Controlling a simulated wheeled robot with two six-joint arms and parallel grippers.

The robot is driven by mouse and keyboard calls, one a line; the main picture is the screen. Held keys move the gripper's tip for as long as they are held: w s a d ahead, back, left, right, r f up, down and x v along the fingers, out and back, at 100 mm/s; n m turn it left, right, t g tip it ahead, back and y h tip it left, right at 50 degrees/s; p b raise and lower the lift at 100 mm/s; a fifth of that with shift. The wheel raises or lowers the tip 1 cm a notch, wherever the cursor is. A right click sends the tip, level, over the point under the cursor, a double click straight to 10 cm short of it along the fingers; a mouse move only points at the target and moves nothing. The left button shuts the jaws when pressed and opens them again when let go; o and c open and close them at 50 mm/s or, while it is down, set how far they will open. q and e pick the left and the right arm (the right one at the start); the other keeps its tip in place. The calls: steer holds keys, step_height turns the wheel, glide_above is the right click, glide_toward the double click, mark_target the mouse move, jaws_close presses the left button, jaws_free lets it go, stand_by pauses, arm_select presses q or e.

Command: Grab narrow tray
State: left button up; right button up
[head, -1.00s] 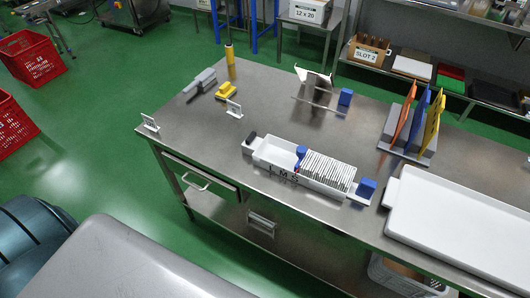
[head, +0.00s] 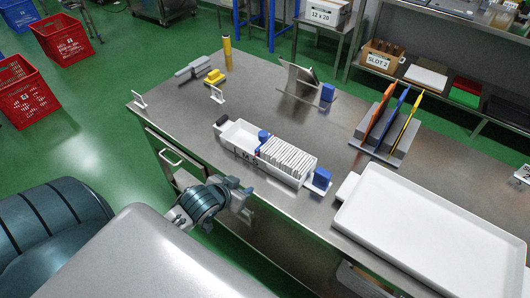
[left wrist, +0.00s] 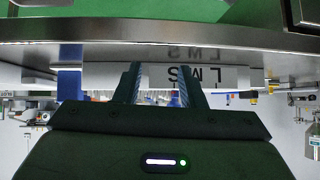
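The narrow white tray (head: 236,135) lies on the steel table, with the letters L M S on its near side. A row of thin white packets (head: 288,158) fills its right part, with a blue block (head: 263,136) at the row's left end. Its lettered side shows upside down in the left wrist view (left wrist: 215,77). My left gripper (head: 246,201) is in front of the table's near edge, apart from the tray. In the left wrist view its two fingers (left wrist: 158,88) are spread with nothing between them. My right gripper is not in view.
The table's near edge (left wrist: 160,42) crosses the left wrist view. A large white tray (head: 348,188) lies to the right. Blue blocks (head: 321,178), a divider rack (head: 378,150), a yellow block (head: 215,77) and a small sign stand (head: 217,95) are on the table. Bare steel surrounds the narrow tray's far side.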

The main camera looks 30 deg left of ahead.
mark_target(257, 150)
arm_select(q)
steer(key=w+a+r+t, duration=0.1)
steer(key=w, duration=0.1)
steer(key=w+a+r+t, duration=0.1)
steer(key=w, duration=0.2)
steer(key=w+a+r+t+h, duration=0.1)
steer(key=w, duration=0.1)
steer(key=shift+w+a+r, duration=0.3)
steer(key=shift+w+a, duration=0.1)
steer(key=x, duration=0.4)
steer(key=shift+w, duration=0.3)
steer(key=shift+p+x, duration=0.4)
steer(key=shift+x, duration=2.6)
steer(key=shift+d+r+t, duration=0.15)
steer(key=shift+r+t, duration=0.05)
steer(key=shift+t, duration=0.1)
jaws_close()
